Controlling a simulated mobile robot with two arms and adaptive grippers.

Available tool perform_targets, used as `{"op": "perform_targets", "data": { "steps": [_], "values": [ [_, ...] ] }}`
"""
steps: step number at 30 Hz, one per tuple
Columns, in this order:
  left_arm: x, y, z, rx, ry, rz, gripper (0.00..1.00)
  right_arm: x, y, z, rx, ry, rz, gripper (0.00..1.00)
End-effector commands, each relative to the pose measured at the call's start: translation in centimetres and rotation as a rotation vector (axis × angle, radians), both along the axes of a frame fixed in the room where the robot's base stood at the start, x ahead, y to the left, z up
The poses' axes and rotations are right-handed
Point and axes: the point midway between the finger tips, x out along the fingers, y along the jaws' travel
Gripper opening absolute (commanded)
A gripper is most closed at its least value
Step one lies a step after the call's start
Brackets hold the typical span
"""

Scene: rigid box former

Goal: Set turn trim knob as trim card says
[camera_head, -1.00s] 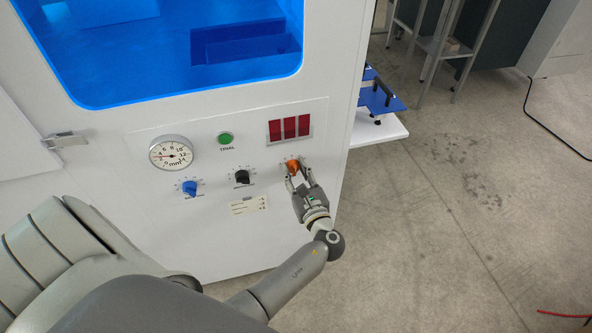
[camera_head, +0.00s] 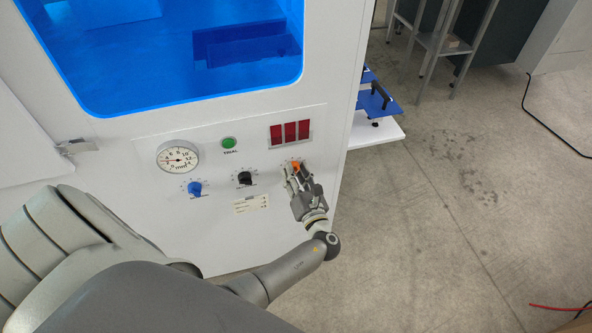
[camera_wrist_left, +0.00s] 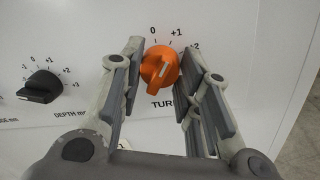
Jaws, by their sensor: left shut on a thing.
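The orange turn trim knob (camera_wrist_left: 160,68) sits on the white panel, with scale marks 0, +1 and +2 showing above and right of it. My left gripper (camera_wrist_left: 164,72) is shut on the knob, one finger on each side. My right gripper is not in view.
A black depth knob (camera_head: 244,178) and a blue knob (camera_head: 195,189) are left of the gripper. Above are a dial gauge (camera_head: 178,157), a green button (camera_head: 229,143) and red displays (camera_head: 290,131). A white side shelf (camera_head: 378,132) juts out at right.

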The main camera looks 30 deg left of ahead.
Motion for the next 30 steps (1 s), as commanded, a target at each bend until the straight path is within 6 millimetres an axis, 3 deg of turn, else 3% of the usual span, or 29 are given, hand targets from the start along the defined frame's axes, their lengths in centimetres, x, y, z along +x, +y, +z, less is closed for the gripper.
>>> {"op": "perform_targets", "data": {
  "steps": [10,11,16,26,30],
  "values": [
    [0.0,0.0,0.0,0.002,0.001,-0.001,0.07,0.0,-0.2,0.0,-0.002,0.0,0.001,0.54],
    [0.0,0.0,0.0,0.002,0.001,-0.001,0.34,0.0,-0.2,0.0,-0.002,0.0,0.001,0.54],
    [0.0,0.0,0.0,0.002,0.001,-0.001,0.54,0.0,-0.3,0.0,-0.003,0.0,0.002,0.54],
    [-0.1,-0.2,0.0,0.001,0.002,-0.001,0.54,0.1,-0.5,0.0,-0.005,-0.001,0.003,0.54],
    [-1.0,-1.4,-0.2,-0.001,0.003,-0.003,0.54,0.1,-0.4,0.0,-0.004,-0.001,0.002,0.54]
  ]
}}
